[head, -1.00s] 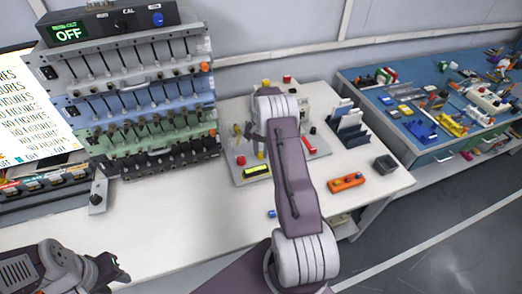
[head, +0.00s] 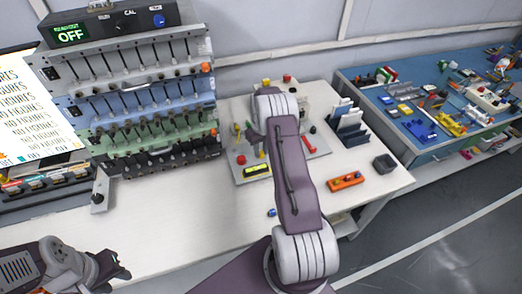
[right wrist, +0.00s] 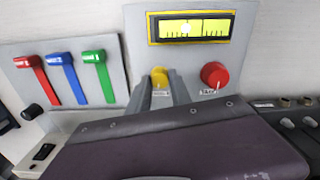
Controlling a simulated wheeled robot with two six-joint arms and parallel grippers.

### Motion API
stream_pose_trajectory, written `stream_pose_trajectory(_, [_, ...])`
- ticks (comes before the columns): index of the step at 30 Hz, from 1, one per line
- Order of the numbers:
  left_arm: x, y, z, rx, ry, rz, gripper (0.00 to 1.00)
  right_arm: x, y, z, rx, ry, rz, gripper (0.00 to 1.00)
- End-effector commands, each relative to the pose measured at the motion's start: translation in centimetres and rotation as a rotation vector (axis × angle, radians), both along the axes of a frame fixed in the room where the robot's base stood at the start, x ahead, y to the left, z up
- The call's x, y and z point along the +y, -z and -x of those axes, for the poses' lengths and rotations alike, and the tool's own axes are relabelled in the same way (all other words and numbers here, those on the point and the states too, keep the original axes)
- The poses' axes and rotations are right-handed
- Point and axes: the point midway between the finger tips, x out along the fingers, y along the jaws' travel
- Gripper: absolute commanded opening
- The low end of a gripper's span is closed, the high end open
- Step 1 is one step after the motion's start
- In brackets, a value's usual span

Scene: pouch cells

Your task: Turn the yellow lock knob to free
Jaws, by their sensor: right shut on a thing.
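The yellow lock knob (right wrist: 159,77) sits on a light grey panel, below a yellow-lit gauge (right wrist: 192,27) and left of a red knob (right wrist: 214,75). My right gripper (right wrist: 160,90) is shut on the yellow knob, one finger on each side. The fingers hide part of the knob, and its setting is not readable. In the head view my right arm (head: 290,170) reaches over the grey panel board (head: 318,146) and mostly hides its gripper. My left gripper (head: 108,268) hangs at the bottom left, away from the board; its opening is unclear.
Red, blue and green levers (right wrist: 62,72) stand left of the yellow knob in the wrist view. A rack of cells (head: 150,100) with a display reading OFF stands at left. An orange block (head: 346,181) and a dark box (head: 385,163) lie on the white table's right side.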

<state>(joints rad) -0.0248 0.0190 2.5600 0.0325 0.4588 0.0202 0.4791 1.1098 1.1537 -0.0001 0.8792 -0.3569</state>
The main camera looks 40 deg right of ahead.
Motion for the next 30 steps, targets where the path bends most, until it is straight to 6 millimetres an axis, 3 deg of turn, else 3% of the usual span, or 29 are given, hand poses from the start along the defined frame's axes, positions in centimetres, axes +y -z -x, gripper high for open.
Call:
stream_pose_trajectory(10, [0.00, -0.10, 0.00, 0.000, 0.000, 0.000, 0.36, -0.08, -0.15, -0.16, -0.005, -0.126, 0.002, 0.00])
stream_pose_trajectory(26, [0.00, -0.11, 0.00, 0.000, 0.000, 0.000, 0.36, -0.09, -0.17, -0.19, -0.007, -0.147, 0.004, 0.00])
stream_pose_trajectory(27, [0.00, -0.11, 0.00, 0.000, 0.000, 0.000, 0.36, -0.09, -0.17, -0.19, -0.007, -0.147, 0.004, 0.31])
stream_pose_trajectory(29, [0.00, -0.11, 0.00, 0.000, 0.000, 0.000, 0.36, -0.09, -0.16, -0.17, -0.006, -0.147, 0.003, 0.47])
stream_pose_trajectory(30, [0.00, -0.11, 0.00, 0.000, 0.000, 0.000, 0.36, -0.08, -0.14, -0.15, -0.005, -0.147, 0.002, 0.47])
